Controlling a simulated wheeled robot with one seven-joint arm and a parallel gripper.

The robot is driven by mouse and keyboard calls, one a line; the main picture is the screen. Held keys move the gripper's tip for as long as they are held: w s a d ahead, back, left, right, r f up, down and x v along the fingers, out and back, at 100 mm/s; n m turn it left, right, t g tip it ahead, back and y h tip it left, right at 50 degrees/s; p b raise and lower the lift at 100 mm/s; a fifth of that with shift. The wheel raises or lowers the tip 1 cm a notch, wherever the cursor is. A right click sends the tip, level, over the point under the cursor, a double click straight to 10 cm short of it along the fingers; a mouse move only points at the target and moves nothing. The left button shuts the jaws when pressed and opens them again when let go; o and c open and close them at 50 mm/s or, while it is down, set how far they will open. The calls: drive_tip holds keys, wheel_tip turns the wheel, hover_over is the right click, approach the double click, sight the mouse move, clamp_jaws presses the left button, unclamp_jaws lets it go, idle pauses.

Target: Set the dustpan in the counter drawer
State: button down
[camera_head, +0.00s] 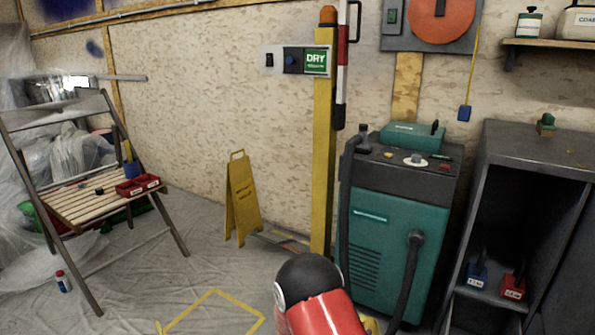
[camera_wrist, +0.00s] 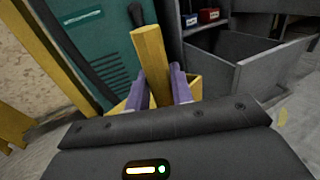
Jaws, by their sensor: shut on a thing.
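In the wrist view my gripper (camera_wrist: 160,88) has its two purple fingers closed on the yellow handle of the dustpan (camera_wrist: 150,55). The handle stands up between the fingers, and parts of a yellow pan show behind them; the rest is hidden by my gripper. The grey counter drawer (camera_wrist: 248,78) is pulled open to the right of the dustpan, apart from it in the picture. Its visible inside looks empty. In the head view only my red and black arm shows at the bottom, with a bit of yellow beside it.
The grey cabinet (camera_head: 525,140) has blue and red bins (camera_head: 513,285) on a shelf. A green machine (camera_head: 390,220) with a hose stands left of it. A yellow post (camera_head: 323,160), a floor sign (camera_head: 243,198) and a slatted chair (camera_head: 85,205) stand further left. Sheeted floor is open between.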

drive_tip(key=shift+d+r+n+t+y, duration=0.1)
drive_tip(key=shift+d+n+t+y, duration=0.15)
drive_tip(key=shift+n+t+y, duration=0.75)
drive_tip(key=n+t+y, duration=0.2)
drive_tip(key=shift+a+y, duration=0.2)
drive_tip(key=shift+y, duration=0.2)
wheel_tip(320, 180, up, 11)
drive_tip(key=w+n+t+y, duration=0.1)
drive_tip(key=w+n+y, duration=0.1)
drive_tip(key=y, duration=0.1)
drive_tip(key=shift+n+t+y, duration=0.3)
drive_tip(key=shift+y, duration=0.1)
